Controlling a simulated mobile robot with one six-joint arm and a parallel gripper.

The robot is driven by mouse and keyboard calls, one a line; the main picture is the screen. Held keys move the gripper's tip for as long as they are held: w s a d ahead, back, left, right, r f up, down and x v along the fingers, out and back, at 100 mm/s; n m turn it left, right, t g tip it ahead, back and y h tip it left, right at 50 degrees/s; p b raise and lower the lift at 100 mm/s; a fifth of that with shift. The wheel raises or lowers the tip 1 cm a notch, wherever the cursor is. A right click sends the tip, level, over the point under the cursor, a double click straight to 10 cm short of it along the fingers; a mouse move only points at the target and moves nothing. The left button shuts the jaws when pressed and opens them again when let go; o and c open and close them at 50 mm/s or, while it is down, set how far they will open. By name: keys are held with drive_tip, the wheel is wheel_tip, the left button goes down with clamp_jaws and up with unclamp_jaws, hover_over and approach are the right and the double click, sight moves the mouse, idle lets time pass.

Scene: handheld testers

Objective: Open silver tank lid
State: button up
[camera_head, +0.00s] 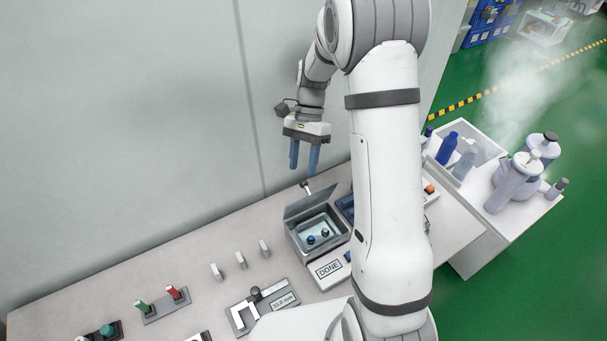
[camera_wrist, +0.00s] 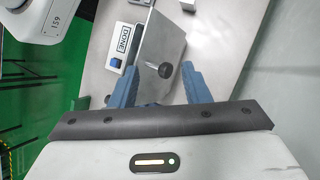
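The silver tank (camera_head: 338,236) stands on the bench with its inside in view; two small dark and blue round pieces (camera_head: 318,237) show in it. Its silver lid (camera_head: 309,202) stands raised and tilted up along the back edge. A dark-tipped knob (camera_head: 306,186) sticks out from the lid.
The grey wall (camera_head: 150,120) rises behind. A white cart with bottles (camera_head: 515,205) stands at right.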

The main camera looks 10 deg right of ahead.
drive_tip(key=shift+r, duration=1.9)
drive_tip(key=shift+c, duration=0.2)
